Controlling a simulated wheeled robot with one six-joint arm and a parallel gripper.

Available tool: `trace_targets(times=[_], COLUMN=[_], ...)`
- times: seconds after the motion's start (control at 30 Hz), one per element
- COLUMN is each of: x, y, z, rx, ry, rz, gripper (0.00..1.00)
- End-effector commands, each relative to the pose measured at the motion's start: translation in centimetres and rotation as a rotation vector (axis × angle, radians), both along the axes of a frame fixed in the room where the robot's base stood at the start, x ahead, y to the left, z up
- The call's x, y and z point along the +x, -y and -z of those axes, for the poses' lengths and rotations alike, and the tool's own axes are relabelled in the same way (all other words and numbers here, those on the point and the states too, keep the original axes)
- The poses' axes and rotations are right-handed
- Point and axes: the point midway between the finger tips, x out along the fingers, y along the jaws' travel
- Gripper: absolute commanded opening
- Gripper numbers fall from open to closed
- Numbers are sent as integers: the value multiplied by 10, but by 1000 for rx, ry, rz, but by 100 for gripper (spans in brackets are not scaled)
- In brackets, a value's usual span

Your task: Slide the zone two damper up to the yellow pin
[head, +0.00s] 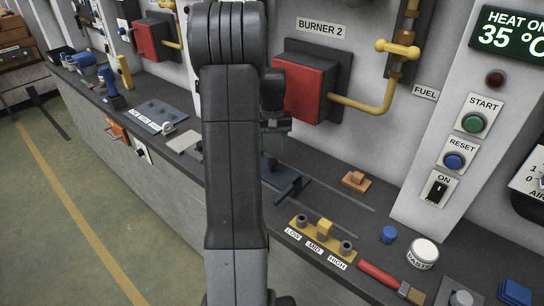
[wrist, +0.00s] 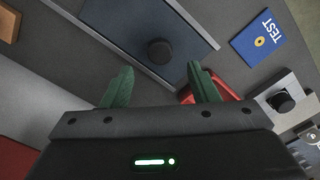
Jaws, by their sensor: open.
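A dark sliding plate with a black knob (wrist: 161,51) lies in a pale-edged frame in the wrist view and is likely the damper; no zone label is readable. In the head view the dark blue-grey plate (head: 287,186) lies on the counter, partly hidden behind my arm. My gripper (wrist: 160,70) is open and empty, its green fingers spread, with the knob just beyond and between the tips. In the head view my gripper (head: 281,137) hangs above the plate. I cannot make out a yellow pin by the plate.
An orange block (head: 355,181) sits right of the plate. A LOW-MID-HIGH strip (head: 300,235) with a yellow slider lies nearer. A red burner box (head: 305,90) and yellow pipe (head: 360,105) stand out from the wall. A blue TEST card (wrist: 258,40) lies on the counter.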

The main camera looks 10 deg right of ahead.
Motion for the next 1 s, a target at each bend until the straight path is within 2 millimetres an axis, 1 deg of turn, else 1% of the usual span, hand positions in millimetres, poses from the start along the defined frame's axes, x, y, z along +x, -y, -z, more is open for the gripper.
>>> trace_targets(times=[0.03,0.1,0.2,0.3,0.47,0.7,0.73,0.77,0.8,1.0], x=[-1,-1,-1,-1,0,0,0,0,0,0], y=[0,0,0,0,0,0,0,0,0,0], z=[11,23,39,50,57,58,58,58,58,58], rx=[1,0,0,0,0,0,0,0,0,0], ry=[-5,-4,-3,-2,0,1,1,1,1,1], rz=[0,0,0,0,0,0,0,0,0,0], gripper=[54,54,54,54,54,54,52,46,38,0])
